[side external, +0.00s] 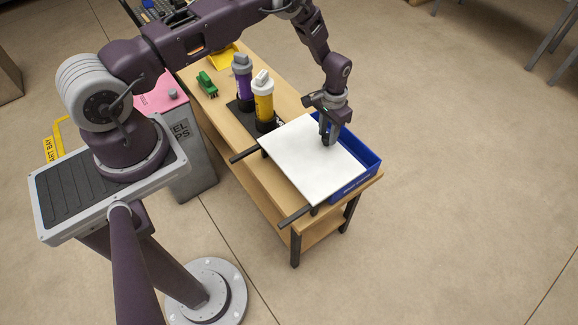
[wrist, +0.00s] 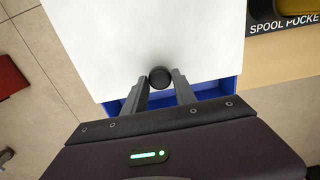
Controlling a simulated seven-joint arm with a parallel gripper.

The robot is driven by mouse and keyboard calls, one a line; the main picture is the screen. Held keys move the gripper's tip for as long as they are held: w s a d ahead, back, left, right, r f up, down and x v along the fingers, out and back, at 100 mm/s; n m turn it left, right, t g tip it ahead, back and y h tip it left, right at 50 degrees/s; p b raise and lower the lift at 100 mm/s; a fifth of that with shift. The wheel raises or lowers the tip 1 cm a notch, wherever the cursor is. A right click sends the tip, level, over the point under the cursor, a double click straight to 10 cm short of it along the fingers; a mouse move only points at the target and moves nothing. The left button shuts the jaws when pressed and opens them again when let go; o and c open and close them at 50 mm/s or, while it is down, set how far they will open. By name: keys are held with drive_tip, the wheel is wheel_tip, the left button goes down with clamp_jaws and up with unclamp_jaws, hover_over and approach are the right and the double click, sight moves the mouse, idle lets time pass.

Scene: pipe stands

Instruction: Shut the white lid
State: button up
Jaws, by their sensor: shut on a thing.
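The white lid (side external: 305,160) is a flat panel lying level over a blue box (side external: 372,160). A strip of the box shows uncovered along the lid's right edge in the side view. In the wrist view the lid (wrist: 150,35) fills the upper middle, and a blue strip of the box (wrist: 215,90) shows below its edge. My gripper (side external: 328,136) points down at the lid's right part. In the wrist view my gripper (wrist: 161,76) has its fingers on either side of a round black knob (wrist: 160,78) near the lid's edge, shut on it.
Two dark rails (side external: 244,155) (side external: 295,216) stick out past the lid's left side. A yellow canister (side external: 263,103) and a purple canister (side external: 243,85) stand on a dark base beyond the lid. A green object (side external: 207,84) and yellow tray (side external: 222,57) lie farther along the wooden table.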

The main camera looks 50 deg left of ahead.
drive_tip(key=shift+w+a, duration=0.1)
drive_tip(key=shift+w, duration=1.65)
drive_tip(key=o, duration=0.8)
wheel_tip(320, 180, up, 7)
